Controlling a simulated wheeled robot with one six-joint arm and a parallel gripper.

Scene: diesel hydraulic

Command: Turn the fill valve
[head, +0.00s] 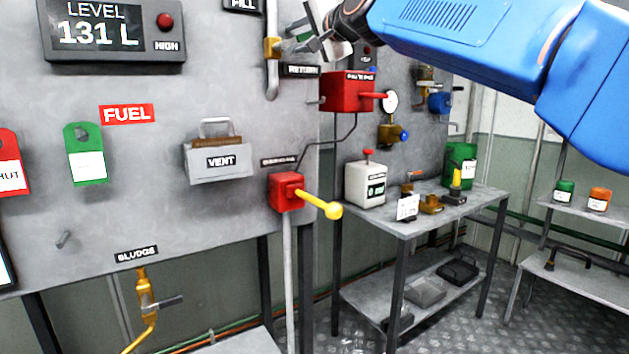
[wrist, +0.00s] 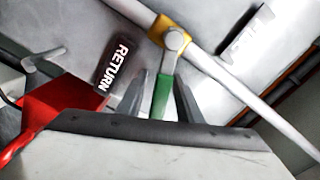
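The fill valve has a brass body (head: 272,48) on a grey pipe, near the top of the panel under the FILL label (head: 243,4). In the wrist view, the brass body (wrist: 171,32) carries a metal lever with a green grip (wrist: 162,97). My gripper (head: 312,38) is at the lever in the head view and partly hides it. In the wrist view, my gripper's two fingers (wrist: 160,95) stand on either side of the green grip, with a gap showing on both sides. The grip's lower end is hidden behind the gripper body.
A red box (head: 346,92) with a red lever sits just below my gripper, by the RETURN label (wrist: 113,66). A red valve with a yellow lever (head: 318,204) juts out lower down. A metal table (head: 470,205) with a white canister (head: 365,184) stands to the right.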

